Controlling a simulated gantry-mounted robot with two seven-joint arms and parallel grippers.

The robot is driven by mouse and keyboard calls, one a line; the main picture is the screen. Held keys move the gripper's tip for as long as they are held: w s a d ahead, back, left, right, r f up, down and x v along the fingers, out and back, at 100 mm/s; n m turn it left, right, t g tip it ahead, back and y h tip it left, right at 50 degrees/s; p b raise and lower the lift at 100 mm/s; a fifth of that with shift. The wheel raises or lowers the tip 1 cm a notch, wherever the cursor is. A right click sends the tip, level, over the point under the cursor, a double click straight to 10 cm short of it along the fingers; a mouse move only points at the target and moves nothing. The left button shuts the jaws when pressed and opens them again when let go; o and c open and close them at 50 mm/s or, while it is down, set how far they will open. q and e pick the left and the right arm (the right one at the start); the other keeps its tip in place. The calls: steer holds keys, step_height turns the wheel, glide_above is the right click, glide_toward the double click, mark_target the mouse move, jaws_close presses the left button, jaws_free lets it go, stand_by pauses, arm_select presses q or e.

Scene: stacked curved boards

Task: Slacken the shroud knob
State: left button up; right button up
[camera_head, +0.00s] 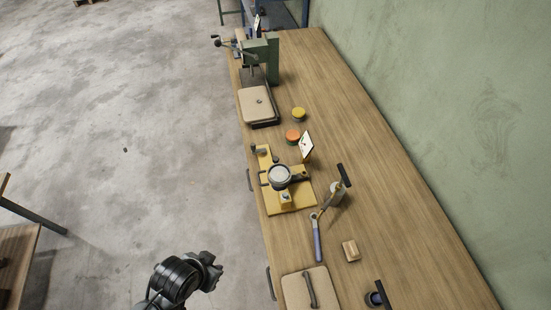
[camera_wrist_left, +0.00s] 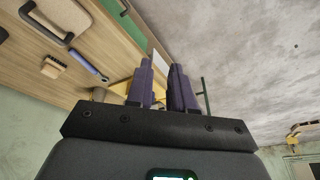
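A yellow fixture (camera_head: 303,192) sits on the bench, with a round ring-shaped part (camera_head: 280,175) on top and a dark knob-like piece (camera_head: 254,148) at its far left. I cannot tell which part is the shroud knob. A small part of the yellow fixture shows behind the fingers in the left wrist view (camera_wrist_left: 119,88). My left arm's dark wrist shows at the bottom of the head view, left of the bench, with its fingers not visible there. In the left wrist view my left gripper (camera_wrist_left: 165,66) has two purple fingers slightly apart, with nothing between them. My right gripper is not in view.
A blue-handled tool (camera_head: 317,240), a grey cylinder (camera_head: 337,193), a wooden block (camera_head: 350,249) and a tan case (camera_head: 298,292) lie nearer on the bench (camera_head: 400,230). Orange (camera_head: 292,136) and yellow (camera_head: 298,113) round pieces and a green press (camera_head: 260,55) stand farther away. A green wall borders the right.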

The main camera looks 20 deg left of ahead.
arm_select(q)
jaws_close()
steer(key=shift+d, duration=0.1)
steer(key=w+d+n+y, duration=0.1)
steer(key=d+n, duration=0.2)
steer(key=d, duration=1)
steer(key=shift+w+d+b, duration=0.15)
steer(key=shift+d+b, duration=0.15)
steer(key=shift+b, duration=0.15)
stand_by(1.8)
steer(key=shift+c, duration=1.5)
jaws_free()
steer(key=o, duration=0.8)
